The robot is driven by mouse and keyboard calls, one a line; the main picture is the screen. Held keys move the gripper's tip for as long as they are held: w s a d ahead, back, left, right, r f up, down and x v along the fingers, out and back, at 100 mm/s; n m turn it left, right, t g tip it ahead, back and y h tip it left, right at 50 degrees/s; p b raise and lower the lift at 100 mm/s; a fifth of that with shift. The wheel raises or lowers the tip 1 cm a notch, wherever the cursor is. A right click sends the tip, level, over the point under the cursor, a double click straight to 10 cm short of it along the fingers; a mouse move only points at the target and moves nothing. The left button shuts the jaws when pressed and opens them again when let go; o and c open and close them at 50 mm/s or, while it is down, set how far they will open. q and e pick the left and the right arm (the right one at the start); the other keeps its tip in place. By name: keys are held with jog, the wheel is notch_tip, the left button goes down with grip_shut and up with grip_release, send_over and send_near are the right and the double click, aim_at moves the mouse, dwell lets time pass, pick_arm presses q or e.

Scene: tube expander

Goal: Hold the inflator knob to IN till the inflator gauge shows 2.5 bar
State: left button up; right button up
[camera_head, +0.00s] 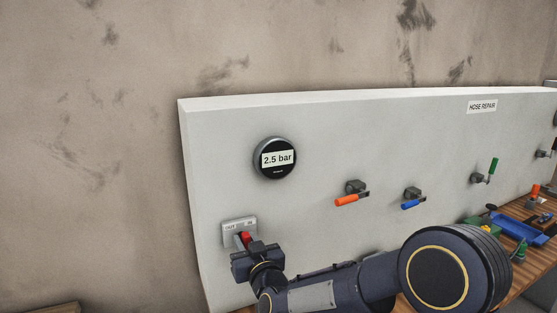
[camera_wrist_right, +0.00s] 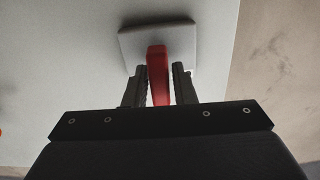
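The inflator gauge (camera_head: 276,158) is a round black dial on the pale panel, and its display reads 2.5 bar. The inflator knob (camera_head: 245,238) is red and sits on a small light plate (camera_head: 229,229) lettered OUT on the left; the right-hand lettering is small and looks like IN. My right gripper (camera_head: 250,248) is at the knob. In the right wrist view the red knob (camera_wrist_right: 158,74) stands between the two dark fingers of my right gripper (camera_wrist_right: 159,85), which sit close along its sides. The knob's exact turn is hard to tell. My left gripper is not in view.
The panel (camera_head: 330,125) also carries an orange-handled valve (camera_head: 352,199), a blue-handled valve (camera_head: 411,204) and a green-handled lever (camera_head: 493,165). A HOSE REPAIR label (camera_head: 482,106) is at the top right. A wooden bench at the lower right holds a blue tray (camera_head: 520,230) and small parts.

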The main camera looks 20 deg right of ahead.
jog(key=shift+o, duration=1.2)
jog(key=shift+s, duration=0.15)
jog(key=s+b, duration=0.1)
jog(key=s, duration=0.5)
jog(key=shift+s+d, duration=0.15)
jog(key=shift+s, duration=0.25)
jog(key=s+d+f+g+y, duration=0.1)
jog(key=s+f+g, duration=0.2)
jog(key=s, duration=0.6)
jog(key=s+d+f+m+g+y, duration=0.1)
jog(key=s+f+g, duration=0.2)
jog(key=s, duration=0.7)
jog(key=s+d+f+g+y, duration=0.1)
jog(key=s+f+g, duration=0.2)
jog(key=s+g, duration=0.3)
jog(key=s, duration=0.3)
jog(key=shift+s+d+f+m, duration=0.15)
jog(key=shift+s+f+m, duration=0.15)
jog(key=shift+s+m, duration=0.1)
